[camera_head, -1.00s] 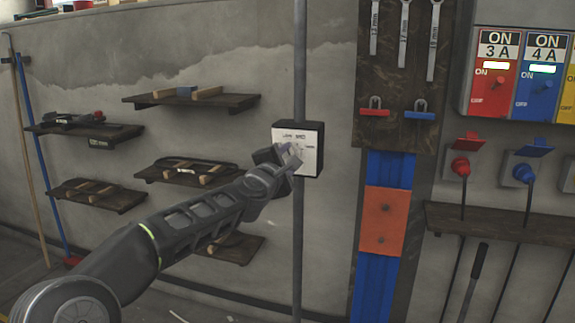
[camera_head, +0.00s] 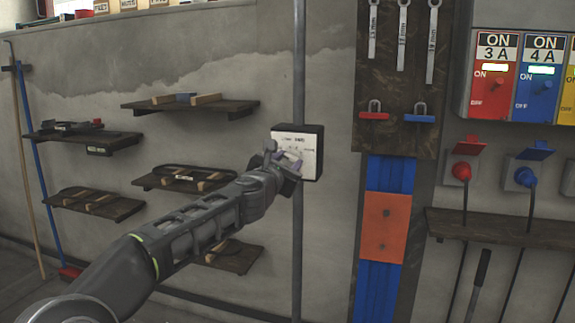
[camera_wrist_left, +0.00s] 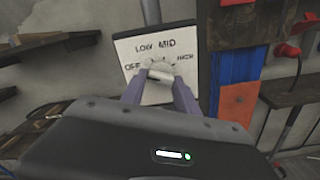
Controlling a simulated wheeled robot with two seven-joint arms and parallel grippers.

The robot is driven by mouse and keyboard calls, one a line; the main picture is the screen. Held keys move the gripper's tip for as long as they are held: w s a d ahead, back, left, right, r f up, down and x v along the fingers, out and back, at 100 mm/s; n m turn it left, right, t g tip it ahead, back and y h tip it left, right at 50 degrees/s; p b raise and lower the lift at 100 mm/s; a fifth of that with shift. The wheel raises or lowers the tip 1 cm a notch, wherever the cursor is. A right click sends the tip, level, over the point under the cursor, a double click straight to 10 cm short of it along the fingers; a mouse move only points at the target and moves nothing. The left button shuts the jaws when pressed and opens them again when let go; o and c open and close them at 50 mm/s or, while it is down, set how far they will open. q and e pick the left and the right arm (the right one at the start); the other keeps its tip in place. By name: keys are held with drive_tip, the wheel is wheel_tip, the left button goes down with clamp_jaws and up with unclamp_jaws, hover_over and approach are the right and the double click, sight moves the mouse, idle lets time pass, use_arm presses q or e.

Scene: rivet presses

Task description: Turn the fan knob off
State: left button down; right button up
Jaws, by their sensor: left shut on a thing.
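The fan control box (camera_head: 313,143) is a dark box with a white face, mounted on a vertical grey pipe on the wall. In the left wrist view the white face (camera_wrist_left: 125,47) shows OFF, LOW, MID and an upper-right label that looks like HIGH. The round silver fan knob (camera_wrist_left: 160,68) sits in the middle of these labels. My left gripper (camera_head: 283,160) is at the box; in the left wrist view its fingers (camera_wrist_left: 160,78) are shut on the knob, one on each side. The fingers hide the knob's lower part. My right gripper is not in view.
Wooden shelves (camera_head: 190,107) with tools are on the wall to the left. A board with wrenches and padlocks (camera_head: 398,80) is right of the box. Further right are a red switch (camera_head: 494,83) and a blue switch (camera_head: 541,85), both labelled ON.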

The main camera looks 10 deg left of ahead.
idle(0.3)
use_arm(q)
drive_tip(key=shift+f, duration=0.1)
drive_tip(key=c, duration=0.9)
unclamp_jaws()
drive_tip(key=shift+s, duration=0.1)
drive_tip(key=s+b, duration=0.1)
drive_tip(key=s, duration=0.4)
drive_tip(key=s+b, duration=0.1)
drive_tip(key=s, duration=0.1)
drive_tip(key=shift+s+a+b, duration=0.25)
drive_tip(key=shift+s+b, duration=0.05)
